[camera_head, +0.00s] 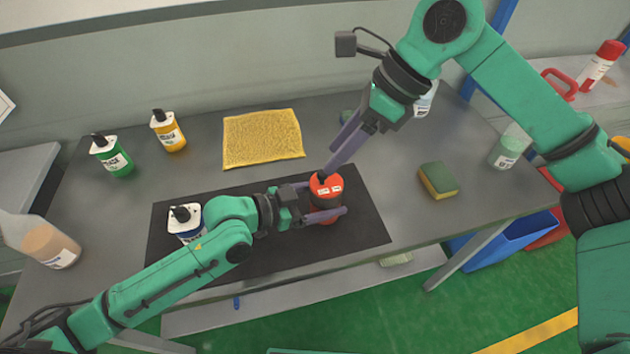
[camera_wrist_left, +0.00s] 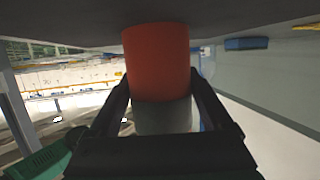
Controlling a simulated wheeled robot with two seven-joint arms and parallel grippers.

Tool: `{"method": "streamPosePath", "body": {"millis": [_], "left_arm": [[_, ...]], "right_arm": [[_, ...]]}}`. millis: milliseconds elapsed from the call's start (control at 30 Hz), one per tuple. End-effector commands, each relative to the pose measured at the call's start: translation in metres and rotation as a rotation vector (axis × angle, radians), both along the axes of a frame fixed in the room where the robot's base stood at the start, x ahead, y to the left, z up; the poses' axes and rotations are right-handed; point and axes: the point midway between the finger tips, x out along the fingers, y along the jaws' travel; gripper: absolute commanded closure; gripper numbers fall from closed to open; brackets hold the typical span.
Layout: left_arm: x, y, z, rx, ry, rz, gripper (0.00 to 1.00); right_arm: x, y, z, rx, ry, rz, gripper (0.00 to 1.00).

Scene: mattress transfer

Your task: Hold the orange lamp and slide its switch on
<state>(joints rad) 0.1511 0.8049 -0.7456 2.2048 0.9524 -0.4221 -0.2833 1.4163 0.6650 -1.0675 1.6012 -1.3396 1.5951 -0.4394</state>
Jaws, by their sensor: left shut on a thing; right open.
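The orange lamp (camera_head: 327,188) stands at the right part of the black mat (camera_head: 350,235), with a red-orange body and a dark piece on top. My left gripper (camera_head: 325,203) is shut around the lamp's body from the left. In the left wrist view the lamp (camera_wrist_left: 157,62) is a plain orange cylinder with a greyish part beyond it, between the fingers of the left gripper (camera_wrist_left: 160,95). My right gripper (camera_head: 332,163) is open, its fingers pointing down at the lamp's top from behind right. Whether a fingertip touches the top, I cannot tell. The switch's state is not clear.
A white-and-blue bottle (camera_head: 186,232) stands on the mat near my left arm. A yellow cloth (camera_head: 262,138), green bottle (camera_head: 112,158), yellow bottle (camera_head: 169,133) and sponge (camera_head: 438,180) lie around on the grey table (camera_head: 400,215). A pale green jar (camera_head: 507,150) is at the right.

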Motion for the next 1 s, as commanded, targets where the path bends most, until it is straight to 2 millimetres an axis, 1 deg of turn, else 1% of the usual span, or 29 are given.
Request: {"method": "streamPosePath", "body": {"millis": [33,133,233,333,400,500,600,700,767,867,1000], "left_arm": [[0.0,0.0,0.0,0.0,0.0,0.0,1.0],[0.0,0.0,0.0,0.0,0.0,0.0,1.0],[0.0,0.0,0.0,0.0,0.0,0.0,1.0],[0.0,0.0,0.0,0.0,0.0,0.0,1.0],[0.0,0.0,0.0,0.0,0.0,0.0,1.0],[0.0,0.0,0.0,0.0,0.0,0.0,1.0],[0.0,0.0,0.0,0.0,0.0,0.0,1.0],[0.0,0.0,0.0,0.0,0.0,0.0,1.0],[0.0,0.0,0.0,0.0,0.0,0.0,1.0],[0.0,0.0,0.0,0.0,0.0,0.0,1.0],[0.0,0.0,0.0,0.0,0.0,0.0,1.0]], "right_arm": [[-0.005,0.003,-0.012,0.087,0.045,0.057,0.43],[-0.013,0.008,-0.024,0.323,0.088,0.172,0.43],[-0.013,0.005,-0.033,0.564,0.079,0.219,0.43],[-0.006,-0.007,-0.046,0.776,0.023,0.197,0.43],[0.002,-0.021,-0.057,0.892,-0.037,0.149,0.43],[0.011,-0.042,-0.074,0.995,-0.128,0.071,0.43],[0.017,-0.057,-0.086,1.039,-0.195,0.012,0.43],[0.02,-0.062,-0.091,1.052,-0.228,-0.012,0.43],[0.021,-0.058,-0.092,1.055,-0.235,-0.014,0.43],[0.022,-0.041,-0.091,1.056,-0.233,-0.011,0.43],[0.024,-0.005,-0.091,1.056,-0.232,-0.007,0.43]]}}
